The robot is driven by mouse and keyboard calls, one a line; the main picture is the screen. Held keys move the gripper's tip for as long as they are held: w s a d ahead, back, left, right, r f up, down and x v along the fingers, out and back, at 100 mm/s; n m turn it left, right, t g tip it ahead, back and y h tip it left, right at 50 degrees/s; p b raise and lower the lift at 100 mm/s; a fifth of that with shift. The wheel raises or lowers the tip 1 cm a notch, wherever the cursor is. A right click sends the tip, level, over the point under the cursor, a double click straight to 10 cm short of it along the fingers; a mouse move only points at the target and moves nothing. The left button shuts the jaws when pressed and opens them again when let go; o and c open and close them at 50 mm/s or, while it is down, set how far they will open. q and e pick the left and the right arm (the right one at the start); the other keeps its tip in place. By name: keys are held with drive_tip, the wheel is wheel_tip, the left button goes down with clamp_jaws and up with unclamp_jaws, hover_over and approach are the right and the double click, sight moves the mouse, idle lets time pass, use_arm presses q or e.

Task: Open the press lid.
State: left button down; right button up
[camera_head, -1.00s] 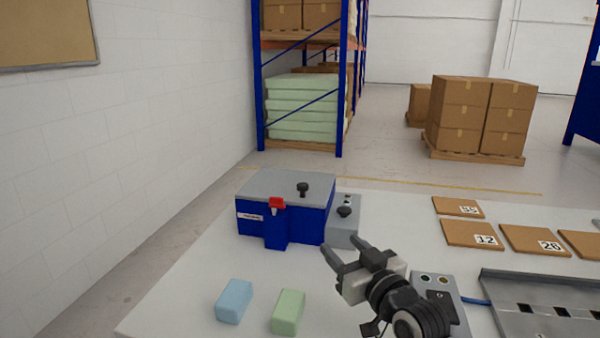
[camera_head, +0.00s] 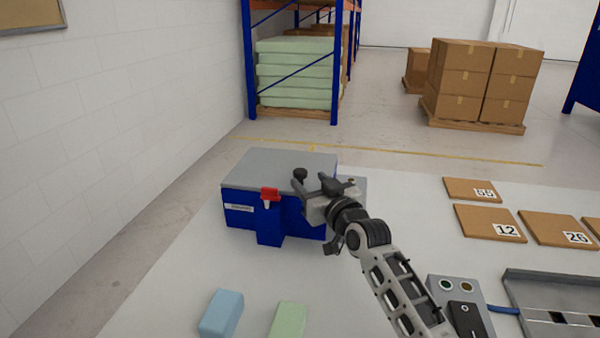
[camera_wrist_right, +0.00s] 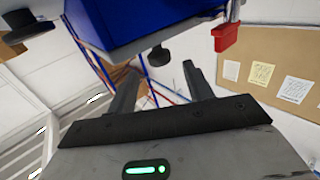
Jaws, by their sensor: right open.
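The press (camera_head: 240,208) is a blue box with a flat grey lid (camera_head: 262,162), which lies shut on top. A black knob (camera_head: 299,174) stands on the lid near its right front. A red latch (camera_head: 269,194) is on the front face. My right gripper (camera_head: 311,184) is open and empty, at the right front of the lid close to the knob. In the right wrist view, its fingers (camera_wrist_right: 162,88) are apart and the knob (camera_wrist_right: 159,55) shows beyond them, between the fingers. The red latch (camera_wrist_right: 226,37) is to the right there. My left gripper is not in view.
A blue foam block (camera_head: 221,313) and a green foam block (camera_head: 287,320) lie at the table's front. Numbered brown boards (camera_head: 490,222) lie at the right. A grey control box (camera_head: 459,300) and a metal tray (camera_head: 550,290) are front right. The wall is at the left.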

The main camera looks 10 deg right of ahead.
sight(304, 174)
drive_tip(key=shift+b+x, duration=0.55)
drive_tip(key=shift+x, duration=2.55)
drive_tip(key=shift+r, duration=0.1)
clamp_jaws()
